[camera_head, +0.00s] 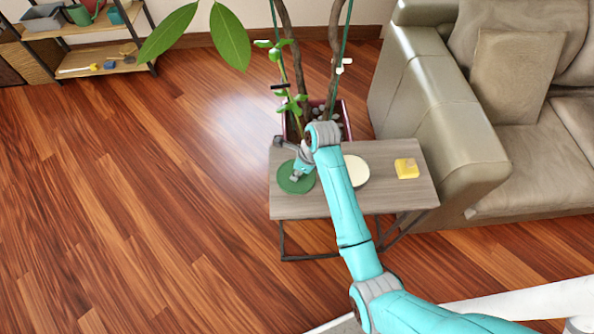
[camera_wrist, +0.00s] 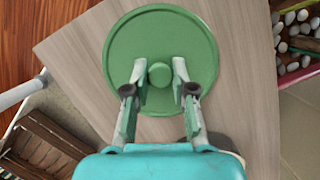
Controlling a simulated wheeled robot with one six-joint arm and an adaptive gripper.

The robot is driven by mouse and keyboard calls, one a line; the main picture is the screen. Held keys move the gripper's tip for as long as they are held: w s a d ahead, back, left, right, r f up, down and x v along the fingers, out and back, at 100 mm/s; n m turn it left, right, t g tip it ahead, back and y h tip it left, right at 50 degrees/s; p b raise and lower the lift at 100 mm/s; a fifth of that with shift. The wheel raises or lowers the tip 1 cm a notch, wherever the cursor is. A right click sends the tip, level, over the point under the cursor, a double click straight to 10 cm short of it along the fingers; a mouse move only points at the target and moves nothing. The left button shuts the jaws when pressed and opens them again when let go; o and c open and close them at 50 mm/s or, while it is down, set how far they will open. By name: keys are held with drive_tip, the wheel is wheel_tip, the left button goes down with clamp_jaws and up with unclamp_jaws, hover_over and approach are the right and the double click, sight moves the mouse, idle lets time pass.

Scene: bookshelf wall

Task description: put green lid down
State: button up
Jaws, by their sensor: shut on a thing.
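The green lid (camera_head: 296,178) is a round disc at the left end of the small side table (camera_head: 390,200). In the wrist view the green lid (camera_wrist: 195,38) shows from above with a round knob in its middle. My gripper (camera_wrist: 160,78) has a finger on each side of that knob and is shut on it. In the head view my gripper (camera_head: 297,172) is over the lid, partly covered by my arm. The lid appears at or just above the tabletop; I cannot tell whether it touches.
A cream round thing (camera_head: 356,170) and a yellow block (camera_head: 406,168) are on the table, right of my arm. A potted plant (camera_head: 290,110) stands behind the table. A sofa (camera_head: 440,120) stands at the right. A shelf (camera_head: 95,50) is at the back left. The floor at left is clear.

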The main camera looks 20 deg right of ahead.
drive_tip(key=shift+f, duration=0.15)
drive_tip(key=o, duration=0.9)
drive_tip(key=shift+o, duration=0.2)
drive_tip(key=v, duration=1.2)
